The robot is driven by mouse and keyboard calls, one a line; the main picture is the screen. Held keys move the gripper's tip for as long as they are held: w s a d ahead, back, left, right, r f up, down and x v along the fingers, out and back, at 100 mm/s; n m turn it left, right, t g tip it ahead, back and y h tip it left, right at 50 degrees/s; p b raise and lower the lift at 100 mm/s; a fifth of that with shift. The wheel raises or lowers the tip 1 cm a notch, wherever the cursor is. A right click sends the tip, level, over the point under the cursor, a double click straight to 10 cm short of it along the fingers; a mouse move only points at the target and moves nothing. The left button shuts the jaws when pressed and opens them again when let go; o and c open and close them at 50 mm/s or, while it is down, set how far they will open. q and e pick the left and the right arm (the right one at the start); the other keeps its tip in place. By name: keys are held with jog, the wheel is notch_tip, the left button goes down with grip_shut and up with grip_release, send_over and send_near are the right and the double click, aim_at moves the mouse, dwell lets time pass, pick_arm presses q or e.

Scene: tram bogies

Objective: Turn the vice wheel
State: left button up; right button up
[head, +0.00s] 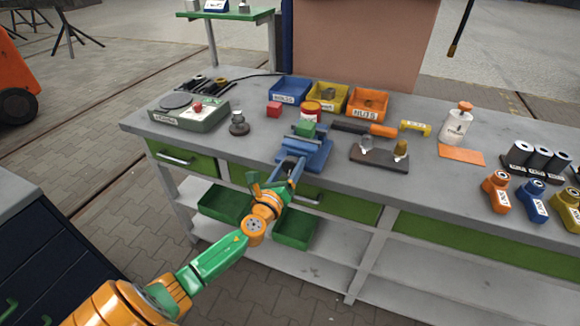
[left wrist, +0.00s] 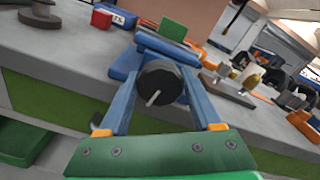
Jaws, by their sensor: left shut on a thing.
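The blue vice (head: 312,152) stands at the front edge of the grey workbench, with a green block (head: 304,129) at its jaws. In the left wrist view the vice wheel (left wrist: 160,84) is a dark round knob with a thin pale handle, at the near side of the vice (left wrist: 165,45). My left gripper (head: 292,170) is at the front of the vice. In the left wrist view its two blue fingers (left wrist: 162,72) lie on either side of the wheel, shut on it. In the head view the gripper mostly hides the wheel. My right gripper is not in view.
Blue, yellow and orange bins (head: 368,103) stand behind the vice. A dark stand (head: 379,158) is right of the vice. Green bins (head: 296,230) sit on the shelf below.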

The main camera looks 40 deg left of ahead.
pick_arm(q)
jog(key=o, duration=1.4)
jog(key=v, duration=0.7)
